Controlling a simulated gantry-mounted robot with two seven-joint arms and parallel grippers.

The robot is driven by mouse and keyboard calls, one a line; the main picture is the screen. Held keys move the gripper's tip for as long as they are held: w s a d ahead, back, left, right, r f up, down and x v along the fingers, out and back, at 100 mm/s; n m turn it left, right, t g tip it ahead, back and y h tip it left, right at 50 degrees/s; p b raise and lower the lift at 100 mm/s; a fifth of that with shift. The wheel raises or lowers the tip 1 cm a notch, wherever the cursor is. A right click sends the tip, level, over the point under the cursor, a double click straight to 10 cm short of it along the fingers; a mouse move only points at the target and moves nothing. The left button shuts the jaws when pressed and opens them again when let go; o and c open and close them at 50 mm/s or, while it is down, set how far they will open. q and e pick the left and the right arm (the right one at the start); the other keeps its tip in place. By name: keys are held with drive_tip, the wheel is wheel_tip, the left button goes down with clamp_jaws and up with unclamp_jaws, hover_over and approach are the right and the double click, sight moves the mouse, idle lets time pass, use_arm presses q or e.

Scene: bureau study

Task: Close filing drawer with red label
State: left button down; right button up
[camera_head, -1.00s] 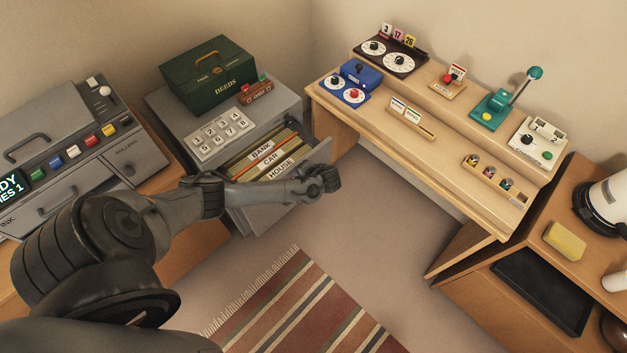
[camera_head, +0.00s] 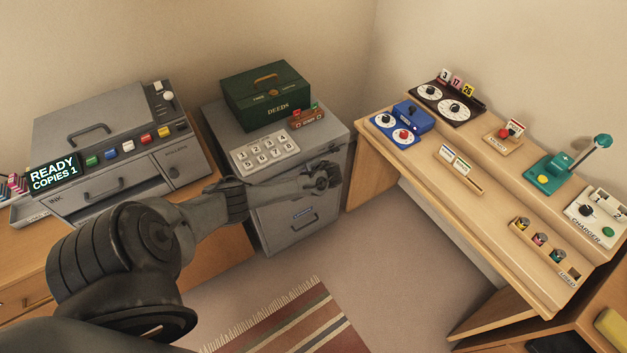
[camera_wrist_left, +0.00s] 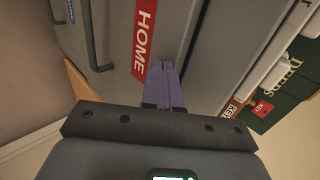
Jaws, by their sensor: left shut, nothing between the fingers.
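The grey filing cabinet (camera_head: 333,150) stands between the printer and the desk. Its upper drawer is flush with the cabinet in the head view, its front largely hidden behind my left arm. The left wrist view shows the red label (camera_wrist_left: 144,35) reading HOME on that drawer front. My left gripper (camera_head: 330,172) is shut and empty. In the left wrist view its purplish fingers (camera_wrist_left: 163,82) are at the drawer front beside the red label; whether they touch it is unclear. The lower drawer (camera_head: 300,225), with a blue label and a handle, is shut. My right gripper is out of view.
A green DEEDS box (camera_head: 266,97), a numbered keypad (camera_head: 265,151) and a small brown block stand on the cabinet. A grey printer (camera_head: 120,145) is at the left. A wooden desk (camera_head: 440,160) with several devices is at the right. The floor before the cabinet is open, with a striped rug (camera_head: 285,325).

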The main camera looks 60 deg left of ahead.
use_arm(q)
drive_tip(key=shift+s+a+f, duration=0.1)
drive_tip(key=shift+s+a, duration=0.05)
drive_tip(key=shift+a, duration=0.75)
drive_tip(key=shift+s, duration=0.1)
